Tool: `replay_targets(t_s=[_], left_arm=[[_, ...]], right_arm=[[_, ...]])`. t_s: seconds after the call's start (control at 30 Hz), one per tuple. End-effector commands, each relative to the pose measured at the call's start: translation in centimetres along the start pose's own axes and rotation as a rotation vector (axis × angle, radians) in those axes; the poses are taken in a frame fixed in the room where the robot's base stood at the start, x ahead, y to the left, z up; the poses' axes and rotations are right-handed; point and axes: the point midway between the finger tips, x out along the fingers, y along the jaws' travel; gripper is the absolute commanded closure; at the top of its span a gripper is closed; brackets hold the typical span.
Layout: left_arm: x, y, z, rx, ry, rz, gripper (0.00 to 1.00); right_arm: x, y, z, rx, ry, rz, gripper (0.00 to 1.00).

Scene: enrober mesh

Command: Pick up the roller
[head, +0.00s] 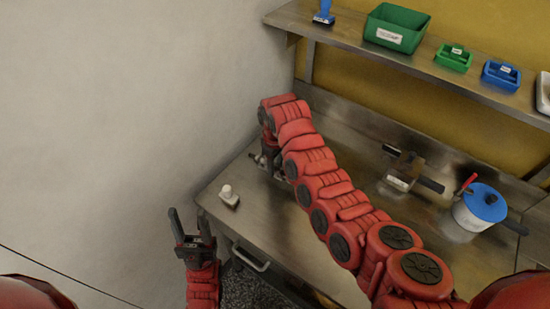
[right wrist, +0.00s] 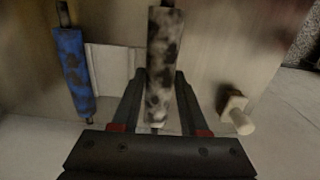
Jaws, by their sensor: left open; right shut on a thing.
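A mottled grey and white roller (right wrist: 160,65) with dark patches stands between the fingers of my right gripper (right wrist: 157,95) in the right wrist view, and the fingers are shut on it. In the head view my right gripper (head: 269,160) is at the left end of the steel worktop, mostly hidden by my arm. A blue roller (right wrist: 72,65) with dark patches lies to the left in the right wrist view, apart from the fingers. My left gripper (head: 192,232) is open and empty in front of the worktop's left corner.
A pot with a blue lid (head: 485,203) and a metal block-like device (head: 405,171) are to the right. A shelf (head: 345,30) above holds green and blue bins.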

Motion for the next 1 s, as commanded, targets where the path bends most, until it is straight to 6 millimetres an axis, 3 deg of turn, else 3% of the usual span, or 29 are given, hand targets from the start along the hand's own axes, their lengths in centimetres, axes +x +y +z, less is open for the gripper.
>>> replay_targets(t_s=[0.3,0.6,1.0], left_arm=[[-0.3,0.0,0.1,0.000,0.000,0.000,0.50],[1.5,-0.1,-0.3,0.000,0.000,0.000,0.50],[1.8,-0.1,-0.3,0.000,0.000,0.000,0.50]], right_arm=[[-0.4,-2.5,2.6,0.017,0.011,-0.012,1.00],[-1.0,-5.5,5.5,0.012,0.011,-0.011,1.00],[-1.3,-7.7,8.1,0.013,0.008,-0.007,1.00]])
